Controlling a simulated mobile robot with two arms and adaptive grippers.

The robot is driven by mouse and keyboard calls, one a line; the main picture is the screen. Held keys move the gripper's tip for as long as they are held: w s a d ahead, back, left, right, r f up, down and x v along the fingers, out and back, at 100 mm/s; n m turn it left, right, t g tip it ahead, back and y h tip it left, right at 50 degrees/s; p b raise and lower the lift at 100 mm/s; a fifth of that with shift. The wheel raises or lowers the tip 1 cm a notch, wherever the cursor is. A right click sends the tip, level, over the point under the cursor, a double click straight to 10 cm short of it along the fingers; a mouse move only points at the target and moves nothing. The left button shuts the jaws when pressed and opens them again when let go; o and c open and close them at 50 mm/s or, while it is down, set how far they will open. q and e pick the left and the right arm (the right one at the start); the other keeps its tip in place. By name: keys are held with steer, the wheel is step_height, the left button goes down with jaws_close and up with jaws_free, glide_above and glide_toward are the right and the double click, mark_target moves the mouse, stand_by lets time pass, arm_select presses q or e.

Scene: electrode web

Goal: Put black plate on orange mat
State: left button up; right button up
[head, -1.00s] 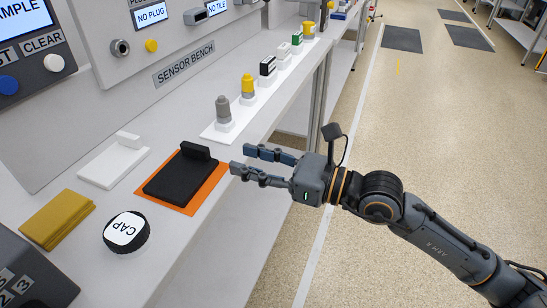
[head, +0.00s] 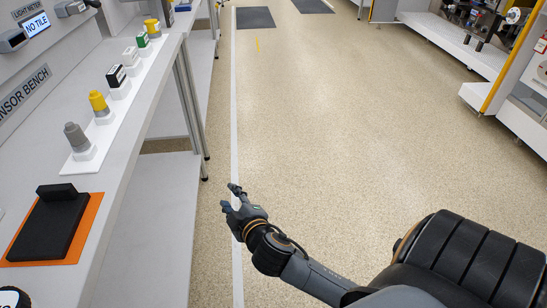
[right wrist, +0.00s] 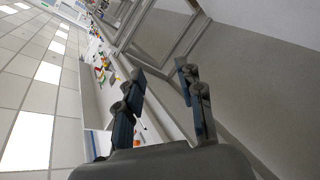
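The black plate (head: 48,228), a flat slab with a raised block along its far edge, lies on the orange mat (head: 91,218) on the bench at the left of the head view. Orange shows along the plate's right and near sides. My right gripper (head: 231,198) is out over the floor, to the right of the bench and clear of the plate. In the right wrist view its fingers (right wrist: 160,95) stand apart with nothing between them. My left gripper is not in view.
The bench (head: 120,165) runs along the left. A white strip (head: 105,131) on it holds several plugs and blocks. Part of the CAP knob (head: 12,297) shows at the lower left. Open floor (head: 320,120) lies to the right, with shelving (head: 455,45) at the far right.

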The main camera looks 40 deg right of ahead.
steer(key=s+a+f+m+g+y, duration=0.1)
steer(key=s+f+g, duration=0.4)
steer(key=s+f, duration=0.6)
steer(key=s+a+f+m+g+y, duration=0.1)
steer(key=s+a+f+m+g, duration=0.3)
steer(key=s+f, duration=0.7)
steer(key=m+g, duration=0.1)
steer(key=g, duration=0.1)
steer(key=shift+g+y, duration=0.3)
steer(key=shift+y, duration=0.1)
steer(key=shift+d, duration=0.1)
